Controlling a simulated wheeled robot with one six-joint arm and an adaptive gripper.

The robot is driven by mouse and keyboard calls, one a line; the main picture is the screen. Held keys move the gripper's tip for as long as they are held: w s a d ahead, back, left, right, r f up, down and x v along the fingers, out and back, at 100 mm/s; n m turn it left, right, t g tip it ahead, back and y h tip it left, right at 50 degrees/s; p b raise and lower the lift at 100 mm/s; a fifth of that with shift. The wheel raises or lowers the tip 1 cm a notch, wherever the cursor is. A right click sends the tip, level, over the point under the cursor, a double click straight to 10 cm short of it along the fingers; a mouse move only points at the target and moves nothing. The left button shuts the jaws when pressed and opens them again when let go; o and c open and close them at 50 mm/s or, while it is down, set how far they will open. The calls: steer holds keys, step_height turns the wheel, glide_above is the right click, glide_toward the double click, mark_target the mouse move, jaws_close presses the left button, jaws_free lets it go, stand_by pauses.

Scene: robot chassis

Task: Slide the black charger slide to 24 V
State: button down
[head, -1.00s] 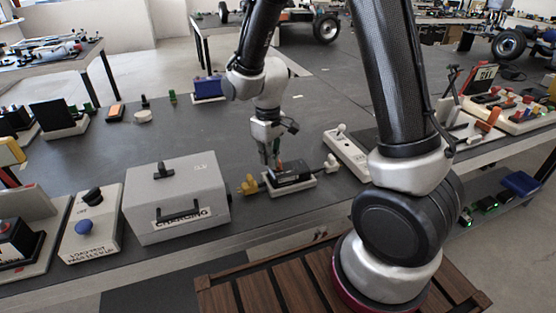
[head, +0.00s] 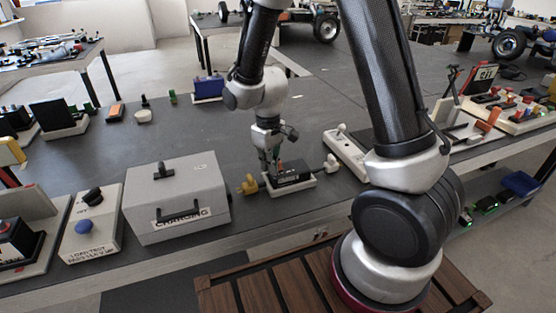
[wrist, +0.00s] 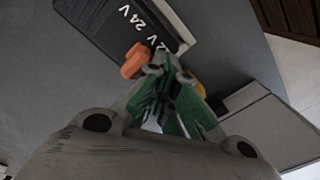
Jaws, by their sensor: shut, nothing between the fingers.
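The black charger (head: 291,171) sits on a light base near the table's front edge in the head view. In the wrist view its black face (wrist: 100,22) carries white marks that read 24 V and, partly hidden, 2 V. An orange slide knob (wrist: 136,61) stands out beside these marks, close to the 2 V end. My gripper (head: 272,172) is lowered at the charger's left part. In the wrist view its green fingertips (wrist: 165,72) are shut and empty, right beside the knob. I cannot tell whether they touch it.
A yellow plug (head: 249,185) lies left of the charger and a white plug (head: 331,164) lies right of it. A grey box marked CHARGING (head: 178,198) stands further left. A white power strip (head: 346,150) is to the right. The table behind the charger is clear.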

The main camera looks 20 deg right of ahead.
steer(key=shift+d, duration=1.1)
steer(key=shift+a, duration=0.25)
stand_by(0.3)
steer(key=shift+a+r, duration=0.1)
steer(key=shift+a, duration=0.25)
steer(key=shift+r, duration=3.45)
steer(key=shift+s+d, duration=0.1)
steer(key=shift+s, duration=0.25)
steer(key=s+d+r+m+t, duration=0.2)
steer(key=s+d+r+m, duration=0.1)
steer(key=s+d+r, duration=0.4)
steer(key=s+d+r+m+t, duration=0.2)
steer(key=s+d+r, duration=0.4)
steer(key=s+r, duration=0.5)
steer(key=shift+s+d+r+m, duration=0.15)
steer(key=shift+d+r+m, duration=0.2)
steer(key=shift+m, duration=0.15)
